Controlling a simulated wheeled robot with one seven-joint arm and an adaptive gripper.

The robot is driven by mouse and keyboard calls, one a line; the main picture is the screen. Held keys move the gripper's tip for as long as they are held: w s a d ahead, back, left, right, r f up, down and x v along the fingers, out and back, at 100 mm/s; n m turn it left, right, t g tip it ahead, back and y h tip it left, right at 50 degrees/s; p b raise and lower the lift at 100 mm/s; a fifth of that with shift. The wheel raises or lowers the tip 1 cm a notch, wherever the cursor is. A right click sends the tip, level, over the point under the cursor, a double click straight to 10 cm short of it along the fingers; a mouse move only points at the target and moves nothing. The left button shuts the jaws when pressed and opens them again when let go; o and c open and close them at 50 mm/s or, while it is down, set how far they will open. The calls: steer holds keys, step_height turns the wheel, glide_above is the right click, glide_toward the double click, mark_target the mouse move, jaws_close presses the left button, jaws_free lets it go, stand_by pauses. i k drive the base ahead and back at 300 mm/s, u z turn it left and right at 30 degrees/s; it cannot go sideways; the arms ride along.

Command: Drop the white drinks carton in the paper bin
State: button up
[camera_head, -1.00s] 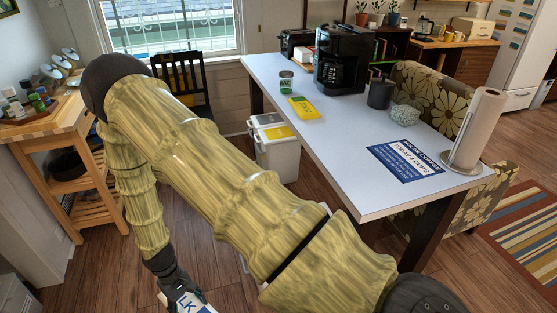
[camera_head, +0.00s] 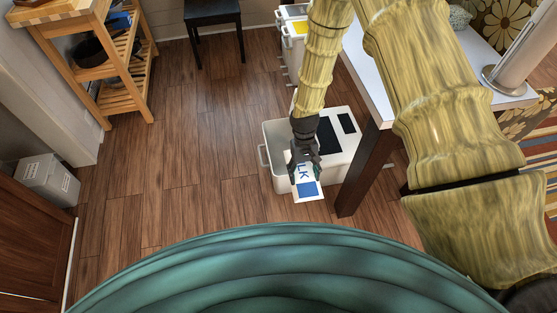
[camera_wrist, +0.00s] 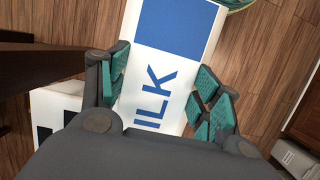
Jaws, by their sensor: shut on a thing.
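The white drinks carton (camera_head: 308,188) has a blue panel and blue letters. My gripper (camera_head: 305,165) is shut on it; in the wrist view the carton (camera_wrist: 150,70) lies between the teal finger pads. In the head view, gripper and carton overlap the front of a white bin (camera_head: 277,165) with dark panels on top, on the floor beside the table leg. I cannot tell how high the carton is above it, or whether this is the paper bin. A second white bin with a yellow top (camera_head: 299,28) stands behind it.
The dark table leg (camera_head: 357,175) is just right of the front bin. A wooden shelf cart (camera_head: 122,103) stands at the left, a black chair (camera_head: 212,12) at the back, and a grey box (camera_head: 48,182) at far left. The floor between is clear.

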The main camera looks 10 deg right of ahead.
mark_target(284, 167)
steer(key=i, duration=0.95)
